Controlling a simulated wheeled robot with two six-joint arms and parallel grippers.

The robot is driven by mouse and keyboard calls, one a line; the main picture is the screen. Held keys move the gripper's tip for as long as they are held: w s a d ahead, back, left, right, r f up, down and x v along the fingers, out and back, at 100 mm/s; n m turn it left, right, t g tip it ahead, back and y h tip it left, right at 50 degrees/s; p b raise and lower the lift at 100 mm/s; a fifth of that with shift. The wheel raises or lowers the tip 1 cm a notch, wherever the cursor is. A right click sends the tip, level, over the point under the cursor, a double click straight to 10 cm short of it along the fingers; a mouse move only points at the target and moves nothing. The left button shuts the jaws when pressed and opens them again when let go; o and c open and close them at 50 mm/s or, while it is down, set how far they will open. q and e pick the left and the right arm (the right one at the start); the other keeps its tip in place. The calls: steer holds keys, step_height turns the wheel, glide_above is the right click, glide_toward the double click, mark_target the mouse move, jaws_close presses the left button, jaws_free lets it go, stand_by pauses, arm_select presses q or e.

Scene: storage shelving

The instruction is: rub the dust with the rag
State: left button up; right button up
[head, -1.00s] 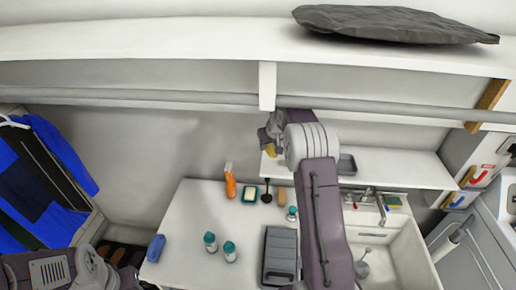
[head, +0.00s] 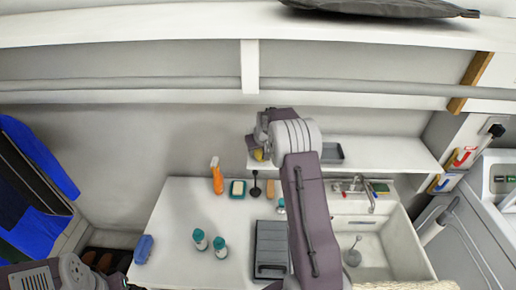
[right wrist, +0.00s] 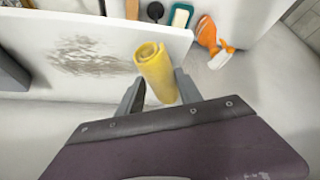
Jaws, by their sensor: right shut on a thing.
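The yellow rag (right wrist: 155,75) is rolled up and held between the fingers of my right gripper (right wrist: 158,92) in the right wrist view. A bit of the rag (head: 259,155) also shows in the head view, below my right gripper (head: 258,148), at the left end of a small white shelf. The dust (right wrist: 95,56) is a grey-brown smudge on a white surface, left of the rag in the right wrist view. The rag appears apart from the smudge. In the head view my arm hides that part of the shelf. My left arm enters at lower left; its fingers do not show.
The small white shelf (head: 385,154) carries a dark tray (head: 332,153). Below are an orange spray bottle (head: 217,178), teal-capped bottles (head: 220,248), a dark grey case (head: 271,248), a blue item (head: 143,249) and a sink (head: 375,258). A long upper shelf (head: 130,55) runs above.

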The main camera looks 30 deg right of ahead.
steer(key=shift+f, duration=0.1)
stand_by(0.3)
steer(key=shift+f+b, duration=0.65)
steer(key=shift+f, duration=0.35)
